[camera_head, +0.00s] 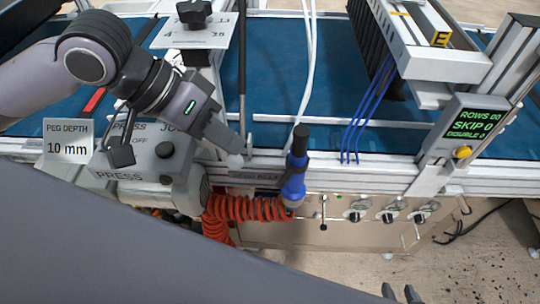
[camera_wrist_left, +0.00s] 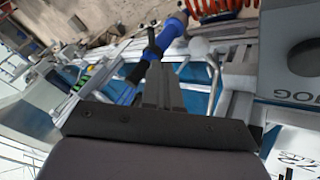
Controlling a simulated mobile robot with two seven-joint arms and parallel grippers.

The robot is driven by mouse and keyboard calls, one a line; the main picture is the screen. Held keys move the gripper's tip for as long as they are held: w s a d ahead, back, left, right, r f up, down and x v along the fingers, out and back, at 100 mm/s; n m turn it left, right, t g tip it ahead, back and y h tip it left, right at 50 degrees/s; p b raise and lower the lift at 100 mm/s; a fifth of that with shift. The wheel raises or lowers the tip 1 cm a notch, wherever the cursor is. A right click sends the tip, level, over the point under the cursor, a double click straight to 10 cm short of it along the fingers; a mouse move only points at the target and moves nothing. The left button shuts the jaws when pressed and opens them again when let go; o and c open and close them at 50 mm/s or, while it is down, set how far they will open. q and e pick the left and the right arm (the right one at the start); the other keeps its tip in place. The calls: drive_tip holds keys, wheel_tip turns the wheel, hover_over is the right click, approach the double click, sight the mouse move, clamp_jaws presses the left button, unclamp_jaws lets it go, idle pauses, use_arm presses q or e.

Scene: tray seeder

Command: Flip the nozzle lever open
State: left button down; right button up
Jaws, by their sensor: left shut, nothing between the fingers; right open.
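The blue air nozzle (camera_head: 293,184) with a black end (camera_head: 300,140) stands at the front rail, with a red coiled hose (camera_head: 250,208) at its base. My left gripper (camera_head: 237,153) is shut and empty, to the left of the nozzle with a visible gap in the head view. In the left wrist view, its fingers (camera_wrist_left: 162,85) point towards the blue nozzle body (camera_wrist_left: 173,33). A small dark stub (camera_wrist_left: 152,40) beside the nozzle may be the lever; its position is hard to tell. My right gripper (camera_head: 401,293) is open at the bottom edge, far from the nozzle.
A grey control box (camera_head: 150,160) and a "10 mm" peg depth sign (camera_head: 68,141) stand at the left. Thin white tubes rise behind the nozzle. Several black knobs sit on the front panel (camera_head: 340,232) to the right. A display (camera_head: 468,125) is at the far right.

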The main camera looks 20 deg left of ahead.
sight(285, 178)
use_arm(q)
drive_tip(key=shift+s, duration=0.1)
idle(0.3)
drive_tip(key=b+x, duration=0.2)
drive_tip(key=x, duration=0.8)
